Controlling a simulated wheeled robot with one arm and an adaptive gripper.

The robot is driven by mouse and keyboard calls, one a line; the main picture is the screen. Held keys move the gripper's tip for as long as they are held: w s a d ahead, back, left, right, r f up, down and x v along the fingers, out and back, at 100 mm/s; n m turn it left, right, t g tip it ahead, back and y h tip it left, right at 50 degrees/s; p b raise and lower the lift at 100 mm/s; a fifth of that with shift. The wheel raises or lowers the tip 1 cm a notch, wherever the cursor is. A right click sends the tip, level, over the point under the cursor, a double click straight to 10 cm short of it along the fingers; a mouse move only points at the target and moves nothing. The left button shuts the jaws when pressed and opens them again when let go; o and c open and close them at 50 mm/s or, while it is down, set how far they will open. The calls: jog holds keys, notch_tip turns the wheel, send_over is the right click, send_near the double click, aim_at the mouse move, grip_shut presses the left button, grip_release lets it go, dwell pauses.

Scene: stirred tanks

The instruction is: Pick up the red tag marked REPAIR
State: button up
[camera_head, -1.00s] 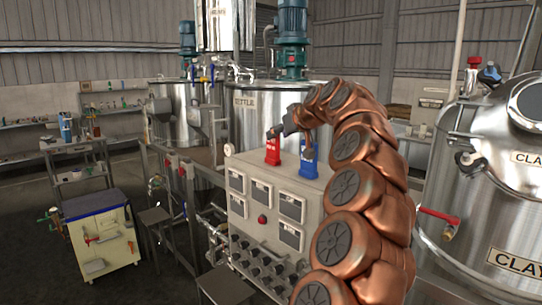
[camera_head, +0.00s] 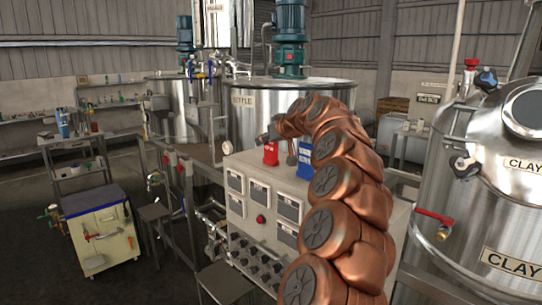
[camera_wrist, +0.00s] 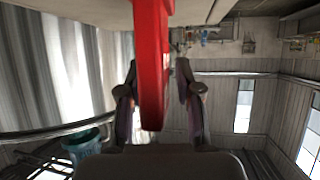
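The red tag (camera_head: 271,154) stands on top of the pale control cabinet (camera_head: 210,172), left of a blue tag (camera_head: 305,160). White lettering shows on it, too small to read. My gripper (camera_head: 272,135) is at the upper part of the red tag, and my arm hides part of this area. In the wrist view the red tag (camera_wrist: 153,75) runs edge-on between the two fingers of my gripper (camera_wrist: 158,95).
The cabinet front carries several gauges and knobs. A steel kettle tank (camera_head: 265,112) stands close behind it, and the large clay tank (camera_head: 490,190) stands at right. A tool cart (camera_head: 103,235) and a stool (camera_head: 153,212) are at left.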

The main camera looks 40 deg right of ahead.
grip_shut()
jog(key=shift+r, duration=0.15)
dwell(0.4)
